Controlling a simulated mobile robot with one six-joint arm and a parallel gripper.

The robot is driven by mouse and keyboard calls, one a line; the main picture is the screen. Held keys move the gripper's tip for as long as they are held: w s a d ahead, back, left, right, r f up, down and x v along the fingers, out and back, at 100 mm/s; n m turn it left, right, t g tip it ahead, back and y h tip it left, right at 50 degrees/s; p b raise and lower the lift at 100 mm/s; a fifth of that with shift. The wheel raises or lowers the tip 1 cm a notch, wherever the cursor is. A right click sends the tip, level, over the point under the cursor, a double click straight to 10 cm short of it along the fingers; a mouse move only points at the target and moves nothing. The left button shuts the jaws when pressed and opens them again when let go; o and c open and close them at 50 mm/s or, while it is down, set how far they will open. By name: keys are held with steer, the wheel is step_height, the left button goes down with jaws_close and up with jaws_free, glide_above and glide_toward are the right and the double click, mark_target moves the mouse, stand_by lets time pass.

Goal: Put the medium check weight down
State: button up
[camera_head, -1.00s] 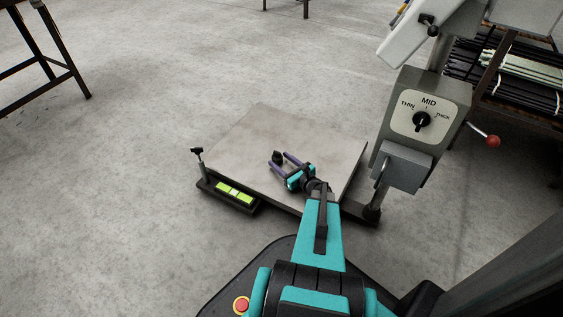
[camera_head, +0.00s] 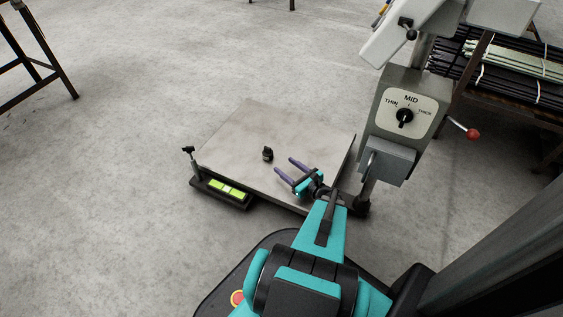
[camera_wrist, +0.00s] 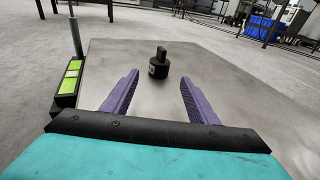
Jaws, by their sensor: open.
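The check weight (camera_head: 267,154) is a small dark cylinder with a knob on top. It stands upright on the grey scale platform (camera_head: 237,125), near its middle. It also shows in the wrist view (camera_wrist: 159,65), standing ahead of my fingers and apart from them. My gripper (camera_head: 287,169) has two purple fingers, spread open and empty. It is low over the platform, to the right of and nearer than the weight. In the wrist view my gripper (camera_wrist: 158,95) points towards the weight with clear platform between them.
A green-lit display (camera_head: 227,190) sits at the platform's front left edge, beside a short post (camera_head: 190,160). A grey control box with a MID dial (camera_head: 405,115) stands on a column at the right. A rack of rods (camera_head: 510,75) is behind it.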

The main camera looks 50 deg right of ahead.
steer(key=shift+v, duration=1.1)
